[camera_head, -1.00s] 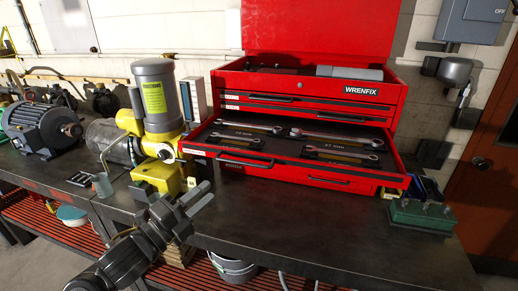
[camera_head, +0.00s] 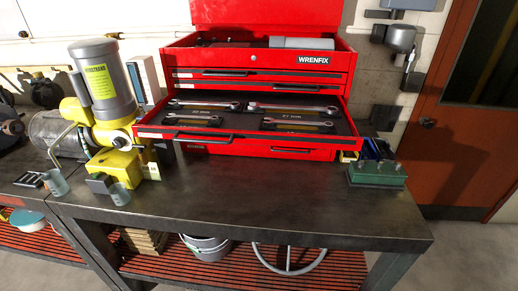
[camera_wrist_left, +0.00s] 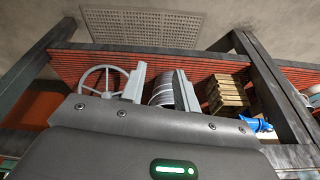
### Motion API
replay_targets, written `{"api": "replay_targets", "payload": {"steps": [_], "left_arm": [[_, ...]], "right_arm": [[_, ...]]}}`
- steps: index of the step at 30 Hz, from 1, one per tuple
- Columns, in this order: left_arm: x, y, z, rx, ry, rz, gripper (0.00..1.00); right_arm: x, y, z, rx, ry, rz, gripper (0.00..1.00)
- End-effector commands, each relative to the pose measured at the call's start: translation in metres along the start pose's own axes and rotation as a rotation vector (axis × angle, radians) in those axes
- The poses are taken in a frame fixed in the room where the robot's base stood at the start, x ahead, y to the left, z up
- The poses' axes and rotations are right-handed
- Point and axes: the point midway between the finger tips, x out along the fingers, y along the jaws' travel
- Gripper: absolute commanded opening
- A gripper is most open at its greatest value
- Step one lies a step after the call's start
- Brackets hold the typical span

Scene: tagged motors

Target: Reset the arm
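My left gripper (camera_wrist_left: 160,88) shows in the left wrist view. Its two grey fingers are apart with nothing between them, above the bench's lower shelf. The head view shows neither gripper. A grey and yellow motor (camera_head: 105,85) with a yellow label stands on the bench (camera_head: 270,205) at the left, beside a red tool chest (camera_head: 262,82). The chest's drawer (camera_head: 250,146) is pulled out and holds several wrenches (camera_head: 292,110) in dark foam.
A green block (camera_head: 377,174) with pegs sits at the bench's right end. A small clear cup (camera_head: 119,194) stands near the front left. A bucket (camera_head: 207,247), a handwheel (camera_head: 288,258) and wooden slats (camera_head: 143,241) are on the lower shelf. The bench's front middle is clear.

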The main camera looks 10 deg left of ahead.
Motion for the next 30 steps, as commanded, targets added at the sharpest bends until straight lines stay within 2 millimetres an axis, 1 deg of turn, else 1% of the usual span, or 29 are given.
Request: {"api": "replay_targets", "payload": {"steps": [1,5,6,8,10,11,12,14,15,17,18,20,21,24,27,30], "left_arm": [[0.019,0.0,0.002,0.003,-0.01,0.0,0.31],[0.068,0.002,0.01,0.009,-0.028,0.003,0.31],[0.084,0.003,0.014,0.01,-0.035,0.004,0.31],[0.11,0.004,0.023,0.013,-0.046,0.005,0.31],[0.142,0.005,0.036,0.016,-0.059,0.007,0.31],[0.157,0.006,0.043,0.017,-0.066,0.008,0.31],[0.178,0.007,0.055,0.019,-0.077,0.01,0.31],[0.208,0.008,0.076,0.022,-0.093,0.011,0.31],[0.227,0.009,0.092,0.025,-0.104,0.012,0.31],[0.253,0.01,0.118,0.028,-0.12,0.014,0.31],[0.268,0.011,0.136,0.031,-0.13,0.016,0.31],[0.286,0.011,0.165,0.035,-0.145,0.017,0.31],[0.296,0.011,0.182,0.037,-0.153,0.018,0.31],[0.312,0.011,0.224,0.042,-0.173,0.02,0.31],[0.319,0.011,0.256,0.046,-0.188,0.021,0.31],[0.321,0.01,0.276,0.049,-0.194,0.021,0.31]], "right_arm": [[0.0,-0.001,0.001,0.0,-0.001,-0.001,0.36],[0.0,-0.001,0.002,0.0,-0.002,-0.001,0.36],[0.0,-0.001,0.002,0.0,-0.002,-0.001,0.36],[0.0,-0.001,0.002,0.0,-0.002,-0.001,0.36],[0.0,0.0,0.001,0.0,-0.002,0.0,0.36],[0.0,0.0,0.001,0.0,-0.002,0.0,0.36],[0.0,0.0,0.001,0.0,-0.002,0.0,0.36],[0.0,0.0,0.001,0.0,-0.002,0.0,0.36],[0.0,0.001,0.002,0.0,-0.002,0.001,0.36],[0.0,0.002,0.002,-0.001,-0.002,0.002,0.36],[0.0,0.003,0.002,-0.001,-0.003,0.003,0.36],[0.0,0.004,0.002,-0.002,-0.003,0.004,0.36],[0.0,0.004,0.002,-0.002,-0.003,0.004,0.36],[0.0,0.004,0.002,-0.002,-0.003,0.005,0.36],[0.0,0.004,0.002,-0.002,-0.003,0.005,0.36],[0.0,0.004,0.002,-0.002,-0.003,0.005,0.36]]}}
